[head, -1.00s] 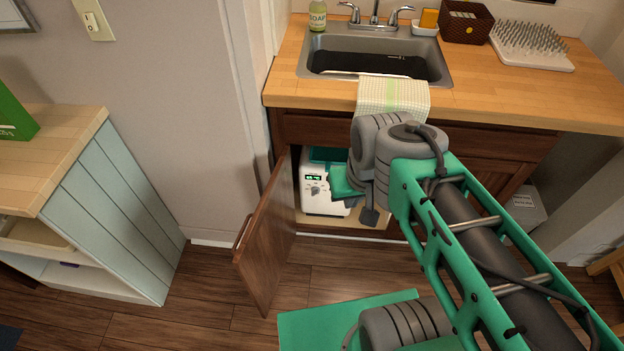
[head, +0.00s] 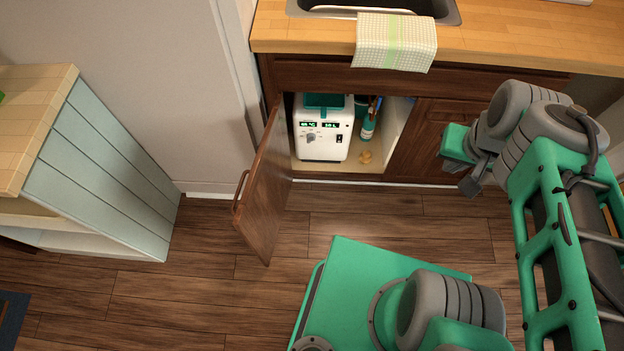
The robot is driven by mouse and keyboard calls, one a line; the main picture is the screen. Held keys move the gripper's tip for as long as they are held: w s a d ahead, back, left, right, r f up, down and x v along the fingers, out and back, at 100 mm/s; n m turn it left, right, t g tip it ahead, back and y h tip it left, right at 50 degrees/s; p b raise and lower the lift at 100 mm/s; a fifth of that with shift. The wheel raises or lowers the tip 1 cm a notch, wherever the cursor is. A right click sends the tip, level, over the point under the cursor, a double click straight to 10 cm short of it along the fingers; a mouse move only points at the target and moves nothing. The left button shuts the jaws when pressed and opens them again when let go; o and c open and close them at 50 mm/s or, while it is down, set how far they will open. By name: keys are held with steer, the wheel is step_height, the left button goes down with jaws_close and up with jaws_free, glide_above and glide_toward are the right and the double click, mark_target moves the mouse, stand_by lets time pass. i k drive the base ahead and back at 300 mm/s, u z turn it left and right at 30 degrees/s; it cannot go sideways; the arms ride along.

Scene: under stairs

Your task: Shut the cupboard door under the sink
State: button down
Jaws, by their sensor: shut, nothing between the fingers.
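The cupboard door (head: 264,190) under the sink stands wide open in the head view, hinged at the left side of the opening and swung out toward me. Its bar handle (head: 240,192) is on the free edge, facing left. The open cupboard (head: 378,165) shows its lit inside. My gripper (head: 459,166) is to the right of the opening, in front of the closed right-hand cupboard front, well apart from the open door. It is shut and holds nothing. Its fingertips are small and partly hidden in this view.
Inside the cupboard are a white device (head: 322,130) with green displays, a teal bottle (head: 368,128) and a small yellowish object (head: 366,157). A towel (head: 395,40) hangs over the counter edge. A pale blue cabinet (head: 100,170) stands left. The floor before the cupboard is clear.

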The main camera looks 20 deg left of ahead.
mark_target(259, 216)
steer(key=z, duration=1.95)
steer(key=k, duration=1.8)
steer(key=u, duration=2.05)
steer(key=i, duration=0.5)
steer(key=z, duration=0.1)
steer(key=k, duration=0.5)
steer(key=u, duration=1.15)
steer(key=i, duration=0.2)
steer(key=u, duration=0.85)
